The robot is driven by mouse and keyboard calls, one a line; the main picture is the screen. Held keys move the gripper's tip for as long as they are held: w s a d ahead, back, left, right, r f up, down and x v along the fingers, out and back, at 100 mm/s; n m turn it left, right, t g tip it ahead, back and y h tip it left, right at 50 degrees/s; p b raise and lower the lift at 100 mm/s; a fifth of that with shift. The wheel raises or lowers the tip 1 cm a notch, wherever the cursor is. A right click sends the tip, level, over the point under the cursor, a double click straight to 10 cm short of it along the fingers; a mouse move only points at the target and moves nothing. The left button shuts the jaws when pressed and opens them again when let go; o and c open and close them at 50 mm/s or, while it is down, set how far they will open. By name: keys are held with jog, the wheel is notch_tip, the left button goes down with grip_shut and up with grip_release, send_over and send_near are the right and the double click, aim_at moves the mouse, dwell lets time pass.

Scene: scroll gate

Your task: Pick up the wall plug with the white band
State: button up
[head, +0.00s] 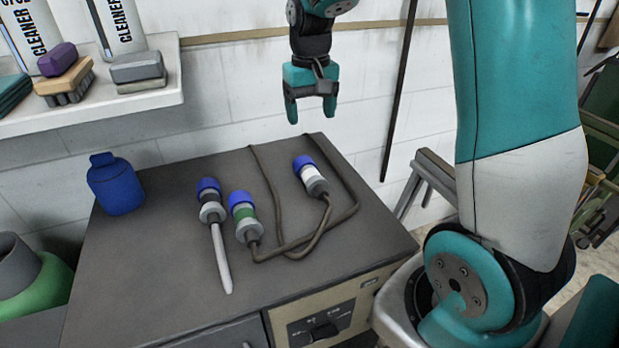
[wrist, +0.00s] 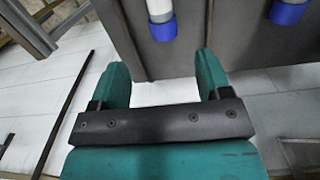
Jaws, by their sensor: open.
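The wall plug with the white band (head: 312,173) lies on the dark cabinet top, right of its middle. It has a blue end, a grey part and a dark cord. In the wrist view a white-banded plug with a blue end (wrist: 162,27) shows at the top, ahead of the gap between my fingers. My gripper (head: 311,114) is open and empty, pointing down, above and behind the plug near the back wall. Its two teal fingers also show in the wrist view (wrist: 162,68). Nothing touches them.
Dark cords loop rightward. A blue bottle (head: 116,184) stands at the back left. A white shelf (head: 150,100) holds cleaning goods.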

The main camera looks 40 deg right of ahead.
aim_at(310, 169)
notch_tip(310, 169, down, 11)
jog(key=shift+f, duration=0.2)
notch_tip(310, 169, down, 5)
jog(key=shift+w+f+p, duration=0.1)
jog(key=shift+w+p, duration=0.05)
jog(key=shift+p, duration=0.45)
jog(key=shift+c, duration=0.5)
jog(key=c, duration=1)
